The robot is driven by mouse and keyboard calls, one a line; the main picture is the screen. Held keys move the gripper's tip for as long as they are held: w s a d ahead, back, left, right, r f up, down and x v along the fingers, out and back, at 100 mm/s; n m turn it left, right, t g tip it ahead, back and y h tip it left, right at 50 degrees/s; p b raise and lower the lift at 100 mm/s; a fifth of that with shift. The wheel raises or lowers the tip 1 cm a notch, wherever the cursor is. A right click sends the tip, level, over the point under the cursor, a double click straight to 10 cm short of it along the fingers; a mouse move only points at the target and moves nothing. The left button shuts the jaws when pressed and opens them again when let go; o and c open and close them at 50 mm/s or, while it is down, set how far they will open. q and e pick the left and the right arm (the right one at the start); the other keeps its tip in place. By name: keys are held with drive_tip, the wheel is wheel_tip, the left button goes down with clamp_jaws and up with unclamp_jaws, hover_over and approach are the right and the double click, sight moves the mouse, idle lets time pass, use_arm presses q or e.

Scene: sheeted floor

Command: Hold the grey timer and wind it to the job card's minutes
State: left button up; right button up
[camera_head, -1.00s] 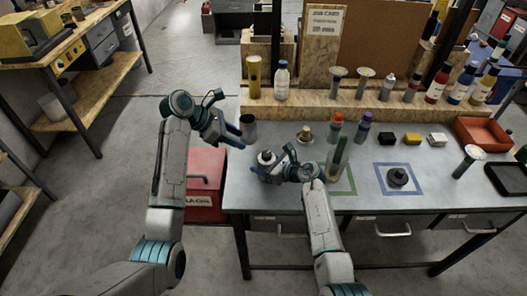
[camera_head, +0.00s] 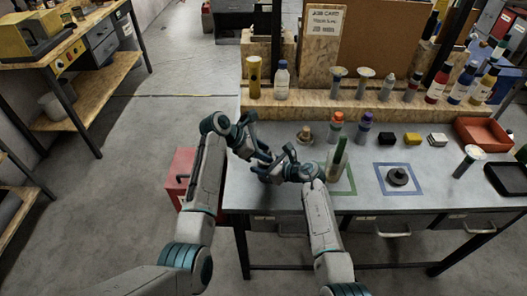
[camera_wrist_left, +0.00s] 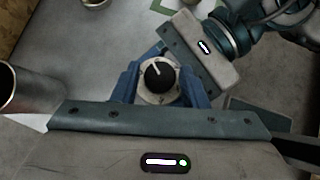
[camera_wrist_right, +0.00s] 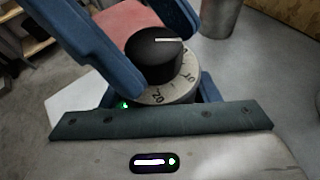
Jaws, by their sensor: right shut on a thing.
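The grey timer (camera_wrist_right: 170,92) has a black knob (camera_wrist_right: 153,55) with a white line and a pale numbered dial. My right gripper (camera_head: 277,169) is shut on the timer's body and holds it over the left end of the bench. My left gripper (camera_wrist_left: 160,82) is open, with its blue fingers on either side of the timer's knob (camera_wrist_left: 159,76); gaps show between them and the knob. In the head view the two grippers mostly hide the timer. The job card (camera_head: 323,20) stands upright at the back; its lower lines are too small to read surely.
A metal cup (camera_wrist_left: 30,90) stands close beside my left gripper. A green-handled tool in a holder (camera_head: 338,160) is right of my right gripper. A black round piece (camera_head: 398,177) lies in a blue square. A red box (camera_head: 180,175) is left of the bench.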

use_arm(q)
drive_tip(key=c, duration=0.7)
drive_tip(key=m+g, duration=0.4)
drive_tip(key=m, duration=0.1)
drive_tip(key=shift+w, duration=0.35)
drive_tip(key=shift+w+m+g+y, duration=0.15)
drive_tip(key=shift+m+g+y, duration=0.15)
drive_tip(key=shift+m+g, duration=0.75)
drive_tip(key=shift+w+m+g+y, duration=0.1)
drive_tip(key=shift+m+g+y, duration=0.2)
drive_tip(key=shift+m+g, duration=0.7)
drive_tip(key=shift+s+m, duration=0.1)
drive_tip(key=shift+m, duration=0.65)
drive_tip(key=shift+d, duration=0.1)
drive_tip(key=o, duration=0.7)
